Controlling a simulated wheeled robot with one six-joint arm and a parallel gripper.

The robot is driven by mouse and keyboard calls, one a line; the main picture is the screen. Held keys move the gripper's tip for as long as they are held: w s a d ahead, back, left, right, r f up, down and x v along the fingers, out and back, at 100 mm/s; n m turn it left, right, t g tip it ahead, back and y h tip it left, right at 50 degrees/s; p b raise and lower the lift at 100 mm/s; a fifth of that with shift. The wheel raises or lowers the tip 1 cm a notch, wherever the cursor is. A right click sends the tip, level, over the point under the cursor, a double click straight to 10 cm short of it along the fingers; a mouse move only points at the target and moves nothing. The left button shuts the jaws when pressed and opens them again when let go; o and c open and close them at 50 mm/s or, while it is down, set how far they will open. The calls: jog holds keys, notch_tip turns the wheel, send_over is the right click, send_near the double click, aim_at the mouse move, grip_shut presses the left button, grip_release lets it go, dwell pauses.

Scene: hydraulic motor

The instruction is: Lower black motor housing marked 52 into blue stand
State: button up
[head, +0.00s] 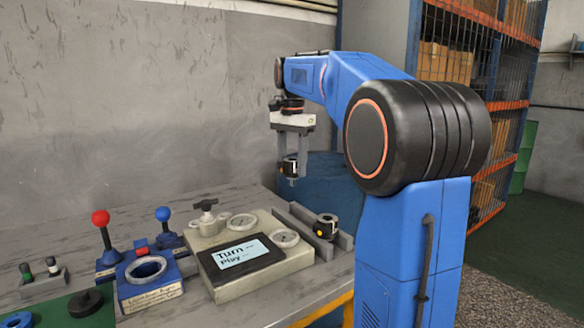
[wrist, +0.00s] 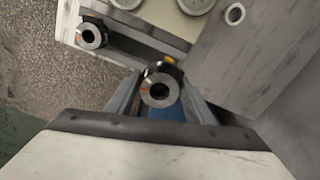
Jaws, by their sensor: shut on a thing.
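My gripper (head: 289,170) is shut on a small black motor housing (head: 290,168), held upright in the air above the back right of the bench. In the wrist view the housing (wrist: 160,90) shows its grey ring face with a dark central hole, between the two fingers. The number 52 cannot be read. The blue stand (head: 174,272) with a pale ring on top and a label on its front sits on the bench at lower left, well apart from my gripper. The stand is not in the wrist view.
A second black housing (head: 326,228) stands by the grey rails (head: 300,222). A beige panel (head: 215,280) with dials, knob and screen lies between the held housing and the stand. Red-knob (head: 101,218) and blue-knob (head: 163,214) levers rise behind the stand.

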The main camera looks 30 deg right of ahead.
jog(key=shift+r, duration=1.4)
